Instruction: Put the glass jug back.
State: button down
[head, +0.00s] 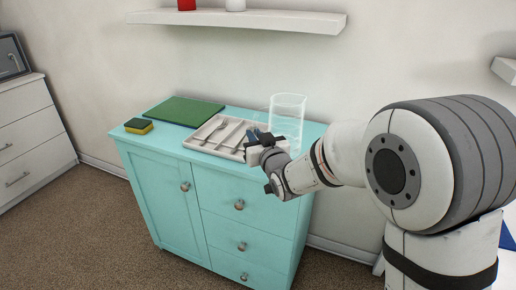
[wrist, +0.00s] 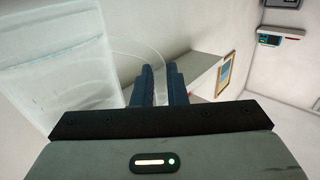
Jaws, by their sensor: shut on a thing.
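The clear glass jug (head: 289,113) is upright at the back right of the turquoise cabinet (head: 165,185); I cannot tell whether its base touches the top. My gripper (head: 257,134) is at the jug's left, near its lower part. In the wrist view the jug (wrist: 55,65) fills the left side, and its thin curved handle (wrist: 142,48) runs to my gripper's dark blue fingers (wrist: 159,82). The fingers are close together, shut on the handle. The jug's lower part is partly hidden behind my gripper in the head view.
A cutlery tray (head: 213,146) sits left of my gripper. A green board (head: 184,111) and a yellow-green sponge (head: 138,126) lie farther left. A white wall shelf (head: 240,20) above holds a red item (head: 186,4) and a white item (head: 235,4). White drawers (head: 30,130) stand at the left.

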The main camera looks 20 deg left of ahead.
notch_tip(320, 180, down, 3)
jog(key=shift+f+b, duration=0.2)
jog(key=shift+b, duration=0.1)
jog(key=shift+d+r, duration=0.1)
jog(key=c, duration=1.9)
grip_release()
jog(key=shift+f, duration=0.25)
jog(key=o, duration=0.4)
jog(key=shift+o, duration=0.2)
jog(key=shift+r, duration=0.1)
